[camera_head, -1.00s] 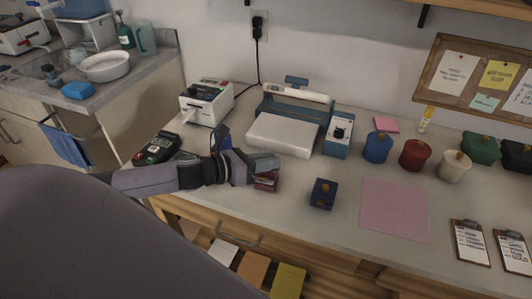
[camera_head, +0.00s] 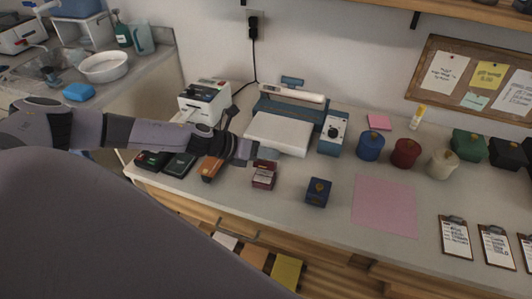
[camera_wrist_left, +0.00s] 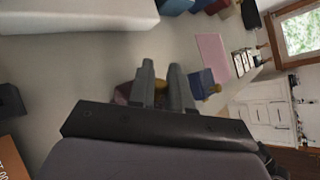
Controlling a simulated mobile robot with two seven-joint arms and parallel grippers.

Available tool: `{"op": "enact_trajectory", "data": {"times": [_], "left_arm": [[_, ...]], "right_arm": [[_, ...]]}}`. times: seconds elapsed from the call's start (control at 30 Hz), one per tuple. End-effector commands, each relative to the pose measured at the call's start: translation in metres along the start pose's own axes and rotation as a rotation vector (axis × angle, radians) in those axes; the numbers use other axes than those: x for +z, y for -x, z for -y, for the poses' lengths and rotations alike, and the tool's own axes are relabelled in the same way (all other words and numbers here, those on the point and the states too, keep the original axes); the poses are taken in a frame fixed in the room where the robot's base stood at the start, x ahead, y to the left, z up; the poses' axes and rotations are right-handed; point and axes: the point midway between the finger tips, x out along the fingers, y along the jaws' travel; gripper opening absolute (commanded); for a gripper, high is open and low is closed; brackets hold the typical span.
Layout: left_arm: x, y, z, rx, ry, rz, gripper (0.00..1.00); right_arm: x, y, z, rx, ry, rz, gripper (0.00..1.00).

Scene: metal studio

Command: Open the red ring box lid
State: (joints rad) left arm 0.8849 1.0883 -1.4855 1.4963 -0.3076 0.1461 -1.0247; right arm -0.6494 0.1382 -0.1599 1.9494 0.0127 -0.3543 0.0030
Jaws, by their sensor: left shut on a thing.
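The small red ring box (camera_head: 263,179) stands on the counter in front of the white-topped sealing machine. Its upper part (camera_head: 265,164) looks raised or tilted, but how far the lid is open is too small to tell. My left gripper (camera_head: 246,151) is at the box's upper back left side, its fingers close together and shut on the lid part. In the left wrist view, the two fingers (camera_wrist_left: 160,78) point away from me, and part of the red box (camera_wrist_left: 123,93) shows beside and behind them. My right gripper is not in view.
A closed blue ring box (camera_head: 318,191) stands to the right, near a pink mat (camera_head: 384,205). An orange box (camera_head: 210,169) and dark green case (camera_head: 179,166) lie left, under my arm. The sealing machine (camera_head: 280,132) is close behind.

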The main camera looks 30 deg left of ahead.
Motion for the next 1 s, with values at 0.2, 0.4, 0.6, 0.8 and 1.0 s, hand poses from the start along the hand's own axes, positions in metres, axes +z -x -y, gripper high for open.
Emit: {"op": "enact_trajectory", "data": {"times": [0.2, 0.4, 0.6, 0.8, 1.0], "left_arm": [[0.006, -0.004, -0.003, 0.0, 0.066, -0.068, 0.0], [0.009, -0.007, -0.007, 0.001, 0.136, -0.137, 0.0], [0.012, -0.013, -0.012, 0.001, 0.227, -0.23, 0.0], [0.013, -0.021, -0.019, 0.002, 0.348, -0.349, 0.0], [0.014, -0.026, -0.025, 0.001, 0.443, -0.441, 0.0]], "right_arm": [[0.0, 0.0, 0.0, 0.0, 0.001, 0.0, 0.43], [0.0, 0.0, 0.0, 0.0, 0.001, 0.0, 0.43], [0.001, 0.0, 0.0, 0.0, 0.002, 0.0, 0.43], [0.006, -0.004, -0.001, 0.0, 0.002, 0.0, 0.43], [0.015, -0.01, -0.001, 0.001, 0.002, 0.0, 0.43]]}}
